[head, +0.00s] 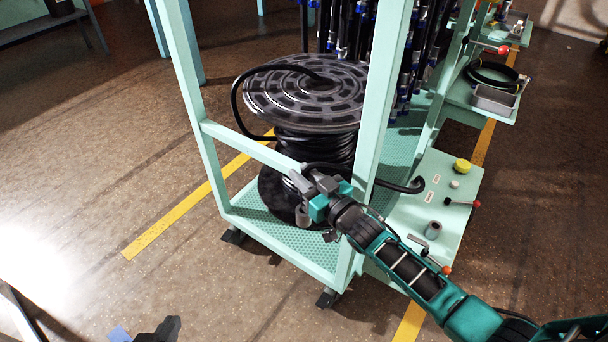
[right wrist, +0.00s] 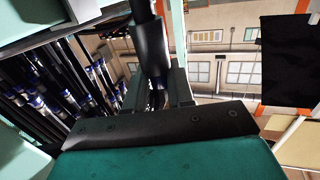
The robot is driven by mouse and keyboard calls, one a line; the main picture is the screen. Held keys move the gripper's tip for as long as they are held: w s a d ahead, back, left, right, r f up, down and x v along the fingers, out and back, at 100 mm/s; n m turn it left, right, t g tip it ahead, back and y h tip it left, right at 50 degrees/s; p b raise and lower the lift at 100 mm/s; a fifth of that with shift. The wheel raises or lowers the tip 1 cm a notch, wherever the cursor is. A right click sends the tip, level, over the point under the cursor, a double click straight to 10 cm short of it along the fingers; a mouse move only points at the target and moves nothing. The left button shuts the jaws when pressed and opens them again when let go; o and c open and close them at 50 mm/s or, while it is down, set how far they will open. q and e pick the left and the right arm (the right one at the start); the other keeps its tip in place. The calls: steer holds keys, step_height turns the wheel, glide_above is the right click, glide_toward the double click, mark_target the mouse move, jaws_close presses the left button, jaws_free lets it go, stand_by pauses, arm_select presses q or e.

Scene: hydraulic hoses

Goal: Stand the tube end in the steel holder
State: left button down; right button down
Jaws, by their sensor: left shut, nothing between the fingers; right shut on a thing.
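The black tube (head: 398,188) comes off the large cable reel (head: 305,92) and runs behind my right gripper. Its free end curls up over the mint side shelf. In the right wrist view the tube (right wrist: 150,48) stands between the fingers (right wrist: 156,95). A short grey upright cylinder, seemingly the steel holder (head: 433,230), stands on the side shelf, below and apart from the tube end. My left gripper (head: 170,326) is shut and empty at the bottom edge, partly cut off.
Mint frame posts (head: 378,100) and a crossbar (head: 250,147) enclose the reel. Dark hoses with blue fittings (head: 408,75) hang behind. The side shelf (head: 410,212) also bears a yellow knob (head: 462,166), a small pale cylinder (head: 454,184) and a red-ended lever (head: 462,203).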

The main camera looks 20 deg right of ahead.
stand_by(0.9)
steer(key=shift+f, duration=0.2)
steer(key=shift+f+b, duration=0.4)
steer(key=shift+f, duration=0.1)
steer(key=shift+f+b, duration=0.4)
steer(key=shift+f, duration=0.15)
steer(key=shift+f+b, duration=0.35)
steer(key=shift+f, duration=0.05)
steer(key=shift+f+b, duration=0.35)
steer(key=shift+f, duration=0.05)
steer(key=shift+f, duration=0.25)
steer(key=shift+f+b, duration=0.5)
steer(key=shift+b, duration=0.1)
steer(key=shift+f, duration=0.1)
